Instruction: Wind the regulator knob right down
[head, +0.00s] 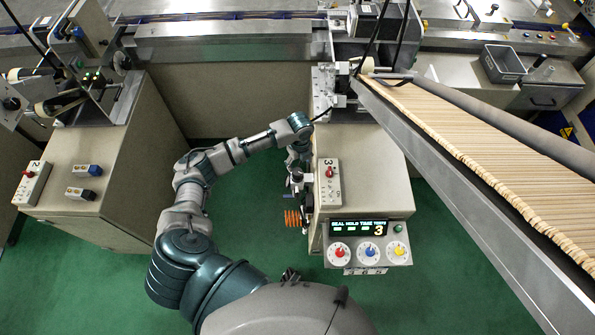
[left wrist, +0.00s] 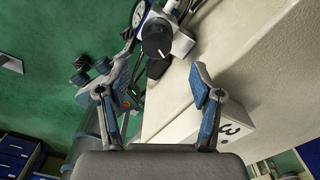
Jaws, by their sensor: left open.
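The regulator knob (left wrist: 156,40) is round and black in the left wrist view. It sits on a grey metal regulator body (left wrist: 180,42), with a white-faced gauge (left wrist: 139,13) beside it. My left gripper (left wrist: 153,92) is open, with blue-padded fingers apart and nothing between them. The knob lies beyond the fingertips, roughly in line with the gap, and does not appear to be touched. In the head view my left gripper (head: 296,172) hangs by the left side of the number 3 cabinet, and the knob cannot be made out there. My right gripper is not in view.
The cream cabinet (head: 370,170) stands close beside the gripper and carries a switch box (head: 329,183). An orange coiled hose (head: 292,218) hangs below. A panel with coloured dials (head: 367,250) juts out at the front. Green floor to the left is open.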

